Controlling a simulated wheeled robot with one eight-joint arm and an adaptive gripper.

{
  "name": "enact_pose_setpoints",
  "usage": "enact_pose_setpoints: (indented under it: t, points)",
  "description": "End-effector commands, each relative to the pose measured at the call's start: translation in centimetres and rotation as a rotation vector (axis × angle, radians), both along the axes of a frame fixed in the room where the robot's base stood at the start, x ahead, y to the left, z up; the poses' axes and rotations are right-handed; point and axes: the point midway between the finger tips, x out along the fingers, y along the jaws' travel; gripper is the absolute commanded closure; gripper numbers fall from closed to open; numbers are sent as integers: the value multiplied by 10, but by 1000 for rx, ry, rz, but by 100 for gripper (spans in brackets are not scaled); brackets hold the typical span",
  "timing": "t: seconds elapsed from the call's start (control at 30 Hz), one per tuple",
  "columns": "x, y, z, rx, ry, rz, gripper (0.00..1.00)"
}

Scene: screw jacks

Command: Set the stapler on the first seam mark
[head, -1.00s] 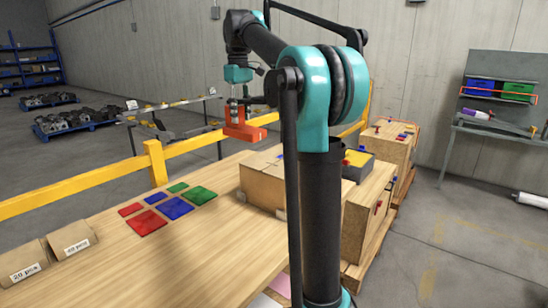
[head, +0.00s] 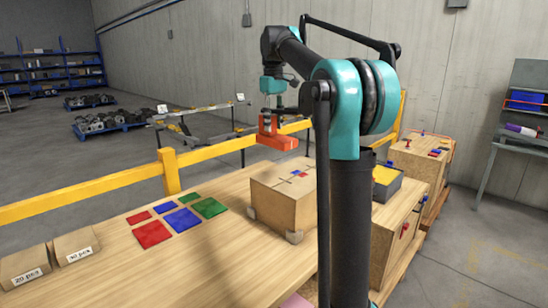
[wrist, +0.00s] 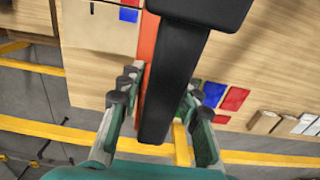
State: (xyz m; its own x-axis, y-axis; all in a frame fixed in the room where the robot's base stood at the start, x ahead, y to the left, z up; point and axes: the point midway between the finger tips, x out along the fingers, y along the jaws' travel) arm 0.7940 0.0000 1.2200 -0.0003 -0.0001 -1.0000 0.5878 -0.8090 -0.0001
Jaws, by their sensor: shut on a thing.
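The stapler (head: 278,139), orange with a black body, is held in the air by my gripper (head: 269,117), above and behind the cardboard box in the head view. In the wrist view the stapler's black body (wrist: 170,75) lies between the fingers of my gripper (wrist: 158,98), with an orange strip along its left side. The cardboard box (head: 280,212) stands closed on the wooden table. Dark short marks and small red and blue patches show on its top; I cannot tell which mark is the first. The stapler hides part of the box in the wrist view.
Red, blue and green squares (head: 182,219) lie on the wooden table (head: 130,270) left of the box. Two small labelled cartons (head: 72,247) stand at its left end. A yellow rail (head: 90,193) runs behind. A grey bin (head: 388,184) stands right of my arm.

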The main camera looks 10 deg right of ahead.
Motion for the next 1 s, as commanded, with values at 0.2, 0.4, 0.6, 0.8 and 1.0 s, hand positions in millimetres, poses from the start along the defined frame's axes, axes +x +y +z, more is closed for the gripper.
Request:
enact_pose_setpoints:
  t: [0.2, 0.4, 0.6, 0.8, 1.0]
  points:
    - [0, 0, -46, 0, 0, 0, 100]
    - [0, 0, -75, 0, 0, 0, 100]
    - [0, 0, -84, 0, 0, 0, 100]
    - [0, 0, -103, 0, 0, 0, 100]
    - [0, 0, -121, 0, 0, 0, 100]
